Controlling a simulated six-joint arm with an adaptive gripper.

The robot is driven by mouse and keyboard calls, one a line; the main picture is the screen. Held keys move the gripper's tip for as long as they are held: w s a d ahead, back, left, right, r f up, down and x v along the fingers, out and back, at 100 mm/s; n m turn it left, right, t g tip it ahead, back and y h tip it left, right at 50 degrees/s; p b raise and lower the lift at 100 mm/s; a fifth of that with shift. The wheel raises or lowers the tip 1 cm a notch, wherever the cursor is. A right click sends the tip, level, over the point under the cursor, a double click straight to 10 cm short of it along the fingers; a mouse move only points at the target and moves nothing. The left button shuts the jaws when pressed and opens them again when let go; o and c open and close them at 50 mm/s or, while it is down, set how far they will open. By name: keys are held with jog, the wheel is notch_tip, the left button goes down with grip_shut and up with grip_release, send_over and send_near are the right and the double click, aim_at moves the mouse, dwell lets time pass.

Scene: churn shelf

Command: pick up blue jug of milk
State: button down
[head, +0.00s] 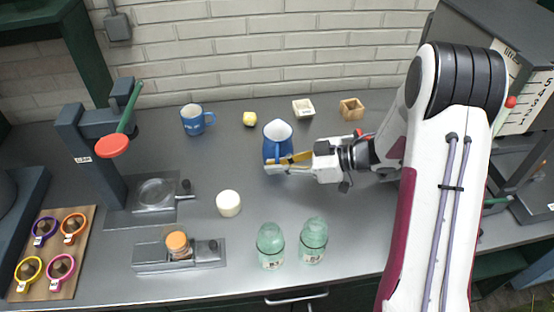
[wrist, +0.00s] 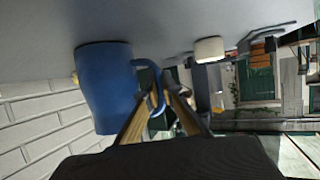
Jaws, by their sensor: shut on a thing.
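The blue jug of milk (head: 277,137) stands on the grey counter toward the back, with white showing at its open top. In the wrist view the blue jug (wrist: 104,85) fills the left middle, its handle pointing right. My gripper (head: 290,161) comes from the right in the head view and is shut on the jug's handle. In the wrist view my gripper's fingers (wrist: 160,115) lie around the handle. I cannot tell whether the jug's base touches the counter.
A blue mug (head: 193,120) stands left of the jug. A white round piece (head: 228,203) and two green glass jars (head: 271,245) stand in front. A press with a red knob (head: 113,146) is at left.

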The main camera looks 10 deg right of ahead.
jog(key=shift+r, duration=0.35)
jog(key=shift+r, duration=4.55)
jog(key=shift+r, duration=0.15)
